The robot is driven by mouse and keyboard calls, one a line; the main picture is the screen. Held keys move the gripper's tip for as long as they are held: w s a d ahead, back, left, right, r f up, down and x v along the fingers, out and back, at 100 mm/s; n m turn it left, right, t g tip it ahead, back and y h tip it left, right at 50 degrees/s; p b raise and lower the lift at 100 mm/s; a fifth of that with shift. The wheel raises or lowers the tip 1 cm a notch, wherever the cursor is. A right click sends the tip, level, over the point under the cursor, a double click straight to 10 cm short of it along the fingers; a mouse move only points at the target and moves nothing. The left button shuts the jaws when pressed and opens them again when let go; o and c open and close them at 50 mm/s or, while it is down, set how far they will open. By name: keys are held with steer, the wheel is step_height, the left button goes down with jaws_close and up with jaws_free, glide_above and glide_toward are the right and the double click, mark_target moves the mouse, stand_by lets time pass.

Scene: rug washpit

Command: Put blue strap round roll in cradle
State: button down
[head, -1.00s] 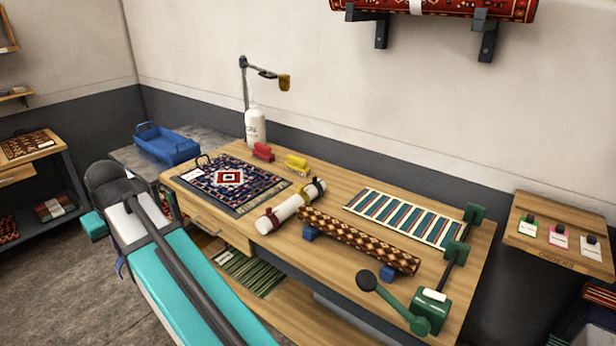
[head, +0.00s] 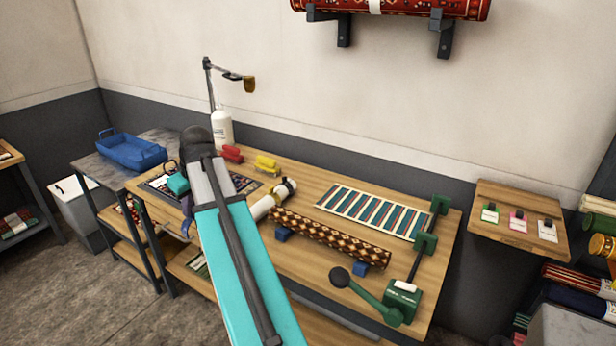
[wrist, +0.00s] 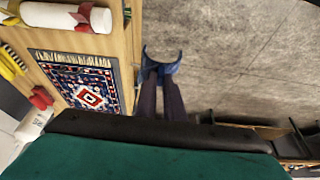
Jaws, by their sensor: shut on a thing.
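The blue strap (wrist: 174,67) is an open C-shaped band in the wrist view. My gripper (wrist: 160,76) is shut on it, and the strap's open side points away from the fingers. It hangs over the grey floor beside the table's edge. In the head view my arm hides most of my gripper; a dark blue bit (head: 187,206) shows left of the arm. The brown diamond-patterned roll (head: 330,239) lies on two blue cradle blocks (head: 283,235) on the table. No blue strap shows around the roll.
On the wooden table (head: 300,280) are a white roll with dark bands (head: 262,208), a patterned rug (wrist: 75,85), a striped rug (head: 375,210), red and yellow items (head: 266,163) and a green crank device (head: 400,300). A bottle (head: 222,130) stands behind.

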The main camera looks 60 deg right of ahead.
steer(key=s+d+r+p, duration=0.2)
steer(key=s+d+r, duration=0.1)
steer(key=s+d, duration=2)
steer(key=d, duration=0.4)
steer(key=shift+s+d, duration=0.2)
steer(key=shift+f, duration=0.15)
steer(key=shift+f+b, duration=2.95)
steer(key=shift+f, duration=3.2)
steer(key=c, duration=1.8)
jaws_free()
